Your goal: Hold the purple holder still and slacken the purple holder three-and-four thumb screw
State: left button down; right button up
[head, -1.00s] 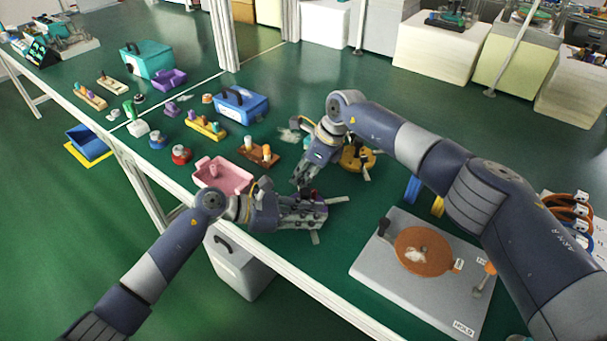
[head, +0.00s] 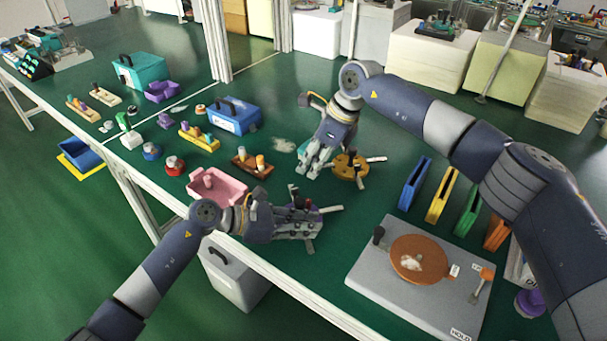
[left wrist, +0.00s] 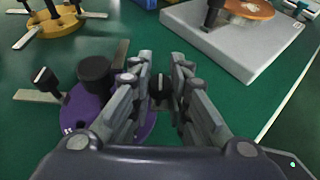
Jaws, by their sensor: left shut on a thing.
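The purple holder (left wrist: 75,135) is a flat round disc with a thick black centre knob (left wrist: 95,72), metal strips and small black thumb screws. It lies on the green bench, and in the head view my gripper mostly covers it. My left gripper (head: 305,224) is shut on the holder at its rim. In the left wrist view its fingers (left wrist: 161,72) stand on either side of a black thumb screw (left wrist: 160,88). Which numbers flank this screw I cannot read. My right gripper (head: 312,174) is open and empty, above the bench beyond the purple holder, apart from it.
A yellow holder (head: 351,172) lies right beside my right gripper. A pink tray (head: 225,187) is just left of my left gripper. A grey plate with an orange disc (head: 375,285) lies to the right, below several coloured slotted stands (head: 440,195). The bench's front edge is close.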

jog(key=v, duration=0.2)
jog(key=shift+d+r, duration=0.1)
jog(key=shift+r, duration=0.2)
pick_arm(q)
jog(key=c, duration=1.4)
grip_release()
jog(key=shift+c, duration=0.2)
